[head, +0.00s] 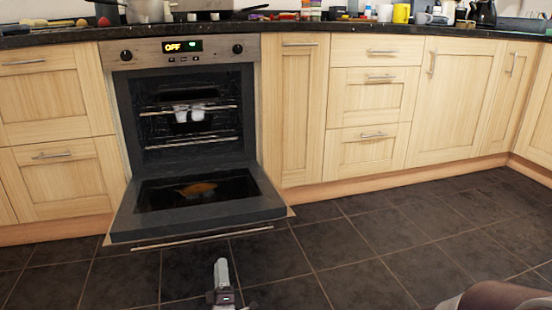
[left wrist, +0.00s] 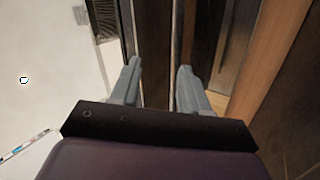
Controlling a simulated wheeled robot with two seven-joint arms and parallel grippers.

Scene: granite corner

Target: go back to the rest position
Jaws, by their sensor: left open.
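My left gripper (head: 221,268) shows at the bottom middle of the head view, over the dark floor tiles and in front of the open oven door, apart from it. In the left wrist view its two grey fingers (left wrist: 157,72) are spread apart with nothing between them. My right gripper is not in view.
The oven (head: 185,100) reads OFF. Its door (head: 268,205) hangs open low over the floor (head: 330,255). White items (head: 188,113) stand on the rack inside. Wooden cabinets (head: 375,100) and a dark worktop (head: 350,28) with several kitchen items line the back.

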